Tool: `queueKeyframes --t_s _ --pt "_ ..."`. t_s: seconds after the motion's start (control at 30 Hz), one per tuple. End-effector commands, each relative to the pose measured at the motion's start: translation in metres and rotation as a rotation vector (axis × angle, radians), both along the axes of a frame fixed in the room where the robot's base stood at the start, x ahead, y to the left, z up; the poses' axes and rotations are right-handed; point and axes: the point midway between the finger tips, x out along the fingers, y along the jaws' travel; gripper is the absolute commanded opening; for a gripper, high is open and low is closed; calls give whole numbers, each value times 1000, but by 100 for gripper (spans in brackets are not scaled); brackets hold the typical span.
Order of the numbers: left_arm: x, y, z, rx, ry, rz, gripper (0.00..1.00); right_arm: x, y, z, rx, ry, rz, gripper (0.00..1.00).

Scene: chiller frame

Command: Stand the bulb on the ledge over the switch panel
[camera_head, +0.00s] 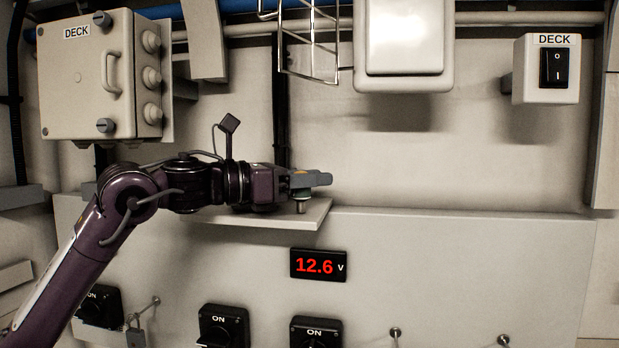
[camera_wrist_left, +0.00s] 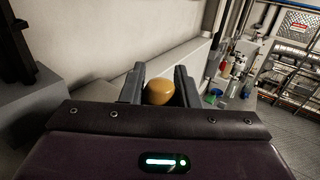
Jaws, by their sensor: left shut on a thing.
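My left gripper (camera_head: 318,179) reaches in from the left over the ledge (camera_head: 270,217) and is shut on the bulb (camera_head: 301,205). In the head view the bulb's metal base points down below the fingers, near the ledge's right end; I cannot tell whether it touches the ledge. In the left wrist view the bulb's rounded amber top (camera_wrist_left: 158,91) shows between the two fingers. The bulb looks upright. The switch panel (camera_head: 450,265) is the wide pale board below the ledge. My right gripper is not in view.
A grey DECK box (camera_head: 82,80) hangs upper left, above my arm. A wire basket (camera_head: 308,40) hangs above the gripper. A red voltage display (camera_head: 318,264) and black ON switches (camera_head: 222,326) sit on the panel. The wall right of the gripper is clear.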

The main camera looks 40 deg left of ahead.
Motion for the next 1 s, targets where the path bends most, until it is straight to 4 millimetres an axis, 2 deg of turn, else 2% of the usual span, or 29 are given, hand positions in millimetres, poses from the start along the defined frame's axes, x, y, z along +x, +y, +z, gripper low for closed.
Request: queueKeyframes --t_s 0.07,0.1,0.23,0.6,0.63,0.77,1.0 --pt "0 0 -3 0 -1 0 3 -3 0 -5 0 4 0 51" --pt "0 0 -2 0 -1 0 32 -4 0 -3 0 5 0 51" --pt "0 0 -2 0 0 0 49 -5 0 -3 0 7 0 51" --pt "0 0 3 -1 0 0 50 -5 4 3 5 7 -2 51" --pt "-3 2 0 -1 -2 0 50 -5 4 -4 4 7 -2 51" --pt "-22 12 -3 -3 -8 0 50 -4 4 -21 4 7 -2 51" --pt "-70 36 -4 -2 -7 0 50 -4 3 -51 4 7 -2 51"
